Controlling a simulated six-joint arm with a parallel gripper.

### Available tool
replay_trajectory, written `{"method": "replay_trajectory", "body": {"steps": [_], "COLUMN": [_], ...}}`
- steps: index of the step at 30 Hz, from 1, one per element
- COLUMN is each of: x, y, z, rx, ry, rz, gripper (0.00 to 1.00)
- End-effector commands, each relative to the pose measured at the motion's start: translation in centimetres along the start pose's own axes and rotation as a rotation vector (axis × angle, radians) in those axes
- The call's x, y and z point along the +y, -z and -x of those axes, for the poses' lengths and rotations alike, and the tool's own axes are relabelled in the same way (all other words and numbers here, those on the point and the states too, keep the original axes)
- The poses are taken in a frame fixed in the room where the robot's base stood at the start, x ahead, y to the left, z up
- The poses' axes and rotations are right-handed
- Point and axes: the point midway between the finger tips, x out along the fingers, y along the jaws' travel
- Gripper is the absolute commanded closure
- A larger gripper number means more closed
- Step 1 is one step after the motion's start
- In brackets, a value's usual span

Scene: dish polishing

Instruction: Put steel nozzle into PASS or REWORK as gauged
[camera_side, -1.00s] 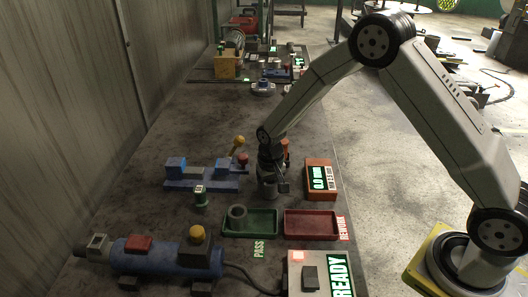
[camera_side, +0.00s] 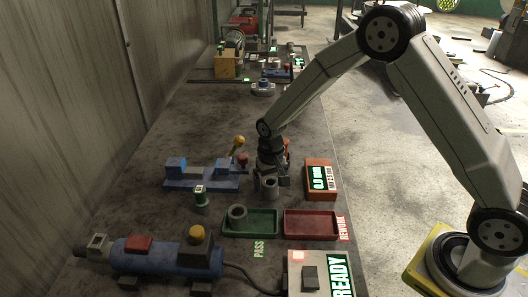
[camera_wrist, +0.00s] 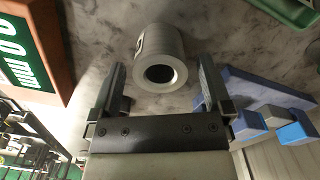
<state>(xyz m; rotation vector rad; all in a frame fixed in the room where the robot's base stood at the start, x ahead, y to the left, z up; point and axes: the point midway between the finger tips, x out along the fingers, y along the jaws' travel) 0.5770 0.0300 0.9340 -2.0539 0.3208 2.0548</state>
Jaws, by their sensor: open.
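A grey steel nozzle (camera_side: 268,188), a short hollow cylinder, stands on the bench just left of the orange gauge box. In the wrist view the nozzle (camera_wrist: 160,58) shows its dark bore, with a gap to each finger. My gripper (camera_side: 270,172) is open close behind the nozzle, fingertips on either side of it. The orange gauge box (camera_side: 310,166) reads 0.0 mm. The green PASS tray (camera_side: 262,235) holds another grey ring-shaped part (camera_side: 237,213) at its left end. The red REWORK tray (camera_side: 312,226) is empty.
A blue cylindrical machine (camera_side: 160,256) and a READY box (camera_side: 322,275) are at the front.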

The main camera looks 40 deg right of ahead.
Motion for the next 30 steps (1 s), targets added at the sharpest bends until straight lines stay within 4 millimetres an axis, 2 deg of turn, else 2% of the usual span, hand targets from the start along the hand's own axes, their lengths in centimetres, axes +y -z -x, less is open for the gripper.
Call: {"method": "replay_trajectory", "body": {"steps": [6,12,30], "x": [0.1,0.1,0.1], "y": [0.2,0.2,0.2], "z": [2.9,4.7,5.3], "rx": [0.003,0.001,0.0], "ry": [0.001,0.0,0.0], "rz": [0.0,0.0,0.0], "gripper": [0.0,0.0,0.0]}}
